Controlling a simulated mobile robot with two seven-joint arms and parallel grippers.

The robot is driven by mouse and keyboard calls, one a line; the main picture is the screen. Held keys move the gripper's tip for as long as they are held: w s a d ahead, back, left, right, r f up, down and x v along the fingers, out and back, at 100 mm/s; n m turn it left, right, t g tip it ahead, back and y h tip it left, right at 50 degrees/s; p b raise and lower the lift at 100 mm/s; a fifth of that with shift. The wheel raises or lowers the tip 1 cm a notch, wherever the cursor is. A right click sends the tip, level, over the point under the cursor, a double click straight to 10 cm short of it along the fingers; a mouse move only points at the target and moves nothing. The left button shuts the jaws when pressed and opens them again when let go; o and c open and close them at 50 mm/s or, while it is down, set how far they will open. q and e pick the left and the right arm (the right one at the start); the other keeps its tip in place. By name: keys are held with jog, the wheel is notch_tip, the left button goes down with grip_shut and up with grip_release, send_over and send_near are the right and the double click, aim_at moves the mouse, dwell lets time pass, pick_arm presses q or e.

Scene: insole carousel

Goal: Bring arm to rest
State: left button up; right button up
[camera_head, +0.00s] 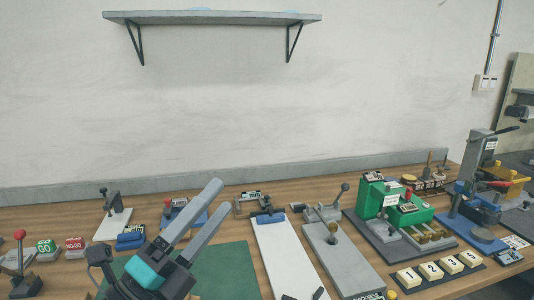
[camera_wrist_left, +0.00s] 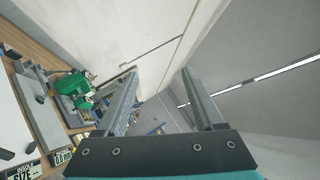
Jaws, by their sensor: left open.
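My left gripper (camera_head: 203,222) is raised above the workbench, its two long grey fingers pointing up and to the right in the head view. The fingers stand apart with nothing between them. In the left wrist view the left gripper (camera_wrist_left: 158,92) also shows open and empty, with the wall and ceiling beyond it. My right gripper is not in either view.
The wooden bench (camera_head: 262,197) holds a green mat (camera_head: 232,265), a white board (camera_head: 285,255), a green machine (camera_head: 408,210), numbered blocks (camera_head: 438,269) and a red-knobbed lever (camera_head: 20,236). A wall shelf (camera_head: 212,18) hangs above. The air between shelf and bench is clear.

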pick_arm(q)
jog(key=w+a+f+n+t+y, duration=0.1)
jog(key=w+a+f+n+y, duration=0.2)
jog(key=a+f+n+y, duration=0.8)
jog(key=s+f+n+g+y, duration=0.4)
jog(key=f+n+g+y, duration=0.15)
jog(key=f+n, duration=0.5)
jog(key=s+d+f+n+g+h, duration=0.1)
jog(key=s+f+n+g, duration=0.2)
jog(key=s+f+g, duration=0.35)
jog(key=s+d+f+n+g+h, duration=0.2)
jog(key=s+f+n+g, duration=0.15)
jog(key=s+f, duration=0.6)
jog(key=s+f+m+g, duration=0.1)
jog(key=s+f, duration=0.1)
jog(key=f, duration=0.8)
jog(key=s+f+g, duration=0.1)
jog(key=s+f, duration=0.1)
jog(key=f, duration=0.8)
jog(key=s+a+f, duration=0.3)
jog(key=s+f, duration=1)
jog(key=s, duration=0.1)
jog(key=shift+s+f+m+g+y, duration=0.2)
jog(key=shift+s+m+g+y, duration=0.1)
jog(key=shift+s+g+y, duration=0.15)
